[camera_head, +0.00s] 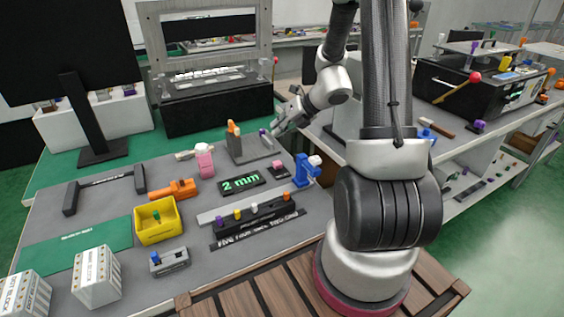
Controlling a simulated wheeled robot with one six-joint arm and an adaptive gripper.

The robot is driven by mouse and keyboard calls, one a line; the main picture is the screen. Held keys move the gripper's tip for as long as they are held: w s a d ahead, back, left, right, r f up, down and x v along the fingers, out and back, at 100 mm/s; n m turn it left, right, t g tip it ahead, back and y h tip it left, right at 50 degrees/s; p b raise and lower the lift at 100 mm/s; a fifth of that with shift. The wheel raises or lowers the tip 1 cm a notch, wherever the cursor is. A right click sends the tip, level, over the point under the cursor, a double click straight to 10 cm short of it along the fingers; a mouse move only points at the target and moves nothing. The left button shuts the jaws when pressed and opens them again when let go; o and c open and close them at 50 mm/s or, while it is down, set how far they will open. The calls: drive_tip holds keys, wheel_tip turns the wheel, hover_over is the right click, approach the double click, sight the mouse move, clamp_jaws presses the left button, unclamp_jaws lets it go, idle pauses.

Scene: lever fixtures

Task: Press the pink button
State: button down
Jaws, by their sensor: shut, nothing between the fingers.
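A small dark block with a pink top (279,164), which looks like the pink button, sits on the grey table right of the green-lettered display. A larger pink object with a white top (204,160) stands further left; its kind is unclear. My gripper (275,130) is shut and empty, reaching in from the right above the back right of the table. It is behind the small pink-topped block in the picture and apart from it. The gripper's fingertips are small in this view.
A blue fixture (302,170) stands just right of the pink-topped block. A grey fixture with an orange lever (234,138) is left of my gripper. A "2 mm" display (241,183) and a black strip with several coloured knobs (255,218) lie nearer. A yellow bin (157,232) stands left.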

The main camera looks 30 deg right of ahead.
sight(279, 161)
drive_tip(key=shift+m, duration=0.3)
drive_tip(key=shift+f, duration=0.1)
drive_tip(key=shift+f, duration=4.3)
drive_tip(key=shift+f, duration=0.1)
drive_tip(key=shift+f, duration=0.3)
